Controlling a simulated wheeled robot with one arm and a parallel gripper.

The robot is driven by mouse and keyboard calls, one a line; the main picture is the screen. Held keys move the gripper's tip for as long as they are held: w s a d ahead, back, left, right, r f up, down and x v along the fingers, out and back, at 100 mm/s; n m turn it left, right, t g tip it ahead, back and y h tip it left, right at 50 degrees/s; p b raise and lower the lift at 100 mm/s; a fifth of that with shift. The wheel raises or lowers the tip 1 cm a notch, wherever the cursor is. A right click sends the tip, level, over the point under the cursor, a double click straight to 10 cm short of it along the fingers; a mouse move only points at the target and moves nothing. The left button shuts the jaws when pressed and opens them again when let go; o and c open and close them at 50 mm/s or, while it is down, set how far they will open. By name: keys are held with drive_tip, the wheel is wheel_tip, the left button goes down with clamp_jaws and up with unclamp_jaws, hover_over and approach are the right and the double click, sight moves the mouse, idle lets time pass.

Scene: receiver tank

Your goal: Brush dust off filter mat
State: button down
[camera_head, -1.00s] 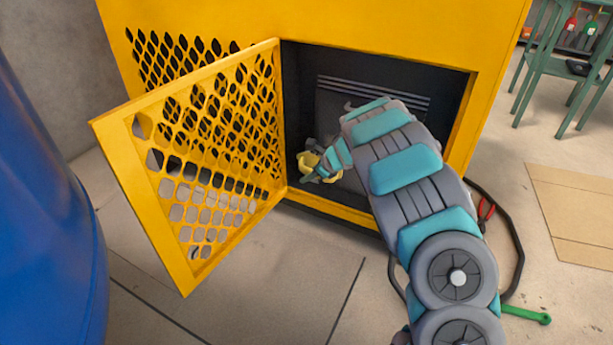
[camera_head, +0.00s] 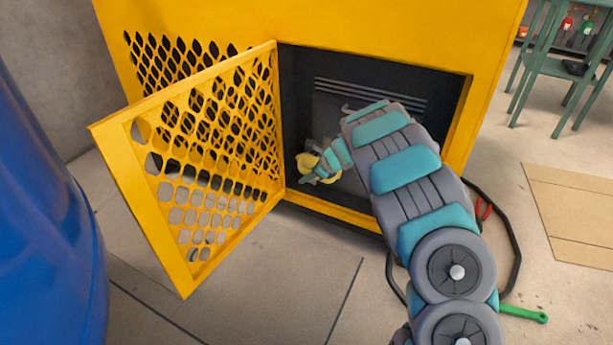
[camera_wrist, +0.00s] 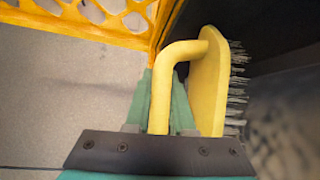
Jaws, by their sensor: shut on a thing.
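A yellow brush (camera_wrist: 208,85) with pale bristles shows in the wrist view; my gripper (camera_wrist: 163,100) is shut on its looped handle. The bristles point right, toward a blurred grey surface (camera_wrist: 290,120) at the right edge; I cannot tell if they touch it. In the head view the brush (camera_head: 308,163) and my gripper (camera_head: 318,172) are inside the dark opening of the yellow cabinet, at its lower left. The filter mat (camera_head: 335,105) appears as a dark grey panel at the back of the opening, below slats, partly hidden by my arm.
The yellow mesh door (camera_head: 110,150) stands open to the left of the opening. A blue tank (camera_head: 45,200) is at the far left. A black hose (camera_head: 515,240), a green-handled tool (camera_head: 525,314) and cardboard (camera_head: 575,215) lie on the floor at right.

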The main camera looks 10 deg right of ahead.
drive_tip(key=shift+w+d+r+p, duration=0.1)
drive_tip(key=shift+w+d+p, duration=0.25)
drive_tip(key=shift+w+p, duration=0.2)
drive_tip(key=shift+s+d, duration=0.1)
